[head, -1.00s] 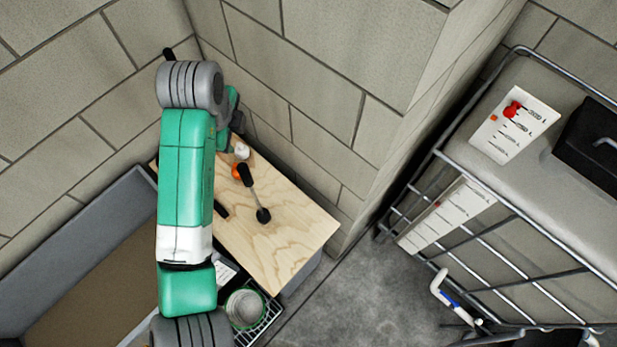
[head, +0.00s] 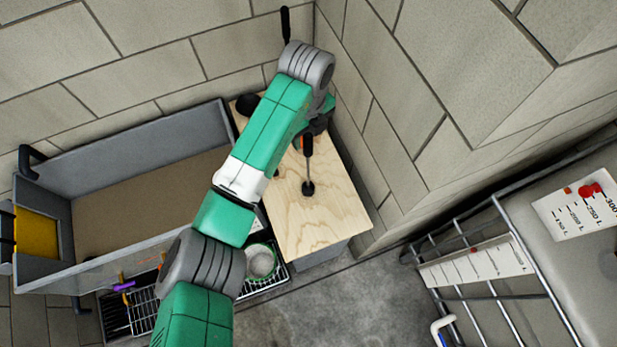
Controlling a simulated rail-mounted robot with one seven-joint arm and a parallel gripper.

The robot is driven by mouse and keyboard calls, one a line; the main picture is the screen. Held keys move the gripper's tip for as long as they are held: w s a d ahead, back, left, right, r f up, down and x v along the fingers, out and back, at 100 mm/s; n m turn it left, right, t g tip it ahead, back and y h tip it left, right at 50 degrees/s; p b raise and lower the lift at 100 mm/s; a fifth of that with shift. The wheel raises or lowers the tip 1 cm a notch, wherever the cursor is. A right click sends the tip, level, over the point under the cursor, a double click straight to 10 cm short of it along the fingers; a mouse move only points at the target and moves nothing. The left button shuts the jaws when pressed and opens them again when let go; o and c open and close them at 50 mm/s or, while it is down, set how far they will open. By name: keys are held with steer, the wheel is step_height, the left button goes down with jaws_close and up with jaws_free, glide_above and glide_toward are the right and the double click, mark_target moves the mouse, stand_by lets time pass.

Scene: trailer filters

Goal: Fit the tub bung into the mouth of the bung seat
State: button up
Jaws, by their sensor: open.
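I cannot pick out the tub bung or the bung seat for certain. A dark round thing (head: 247,104) sits at the far left corner of the pale wooden top (head: 325,215), partly behind my arm. A thin tool with a black handle and dark round end (head: 308,187) shows over the middle of that top. My gripper (head: 312,130) is at the far end of the arm, above the back of the wooden top, near the tool's handle. It is open. Its fingertips are small and mostly hidden by the wrist, and I see nothing held.
A grey tub (head: 150,130) with a brown floor stands left of the wooden top. A wire rack (head: 145,310) and a round greenish container (head: 262,262) are in front. Block walls close off the back and right. A caged tank (head: 580,260) stands at the right.

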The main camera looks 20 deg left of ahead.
mark_target(307, 145)
step_height(307, 145, down, 5)
steer(key=shift+s+d+f+p, duration=0.1)
steer(key=shift+p, duration=0.6)
jaws_close()
